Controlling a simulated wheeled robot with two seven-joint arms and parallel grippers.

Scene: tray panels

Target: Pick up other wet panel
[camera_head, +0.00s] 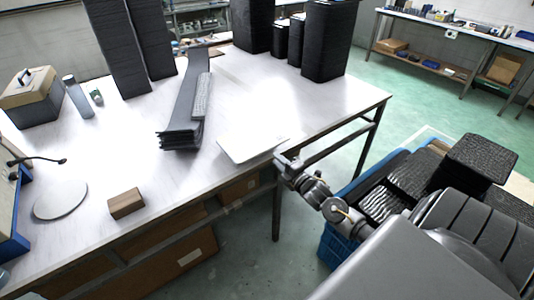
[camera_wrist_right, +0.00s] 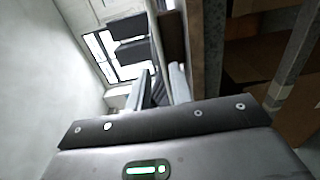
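No panel can be told as wet from its looks. A thin pale panel (camera_head: 252,146) lies flat at the table's right front edge. Dark textured panels (camera_head: 480,158) lie at the right over a blue crate (camera_head: 345,247), partly hidden by my body. My right gripper (camera_head: 283,160) is by the table edge, close to the pale panel's near right corner; I see no panel in it. In the wrist view its two fingers (camera_wrist_right: 162,84) stand apart with a narrow gap. My left gripper is out of view.
The white table (camera_head: 100,160) holds tall dark stacks (camera_head: 330,40), a long grey strip with stacked dark pieces (camera_head: 180,135), a wooden block (camera_head: 126,203), a toolbox (camera_head: 32,97) and a round disc (camera_head: 60,201). Cardboard boxes (camera_wrist_right: 270,60) sit under it.

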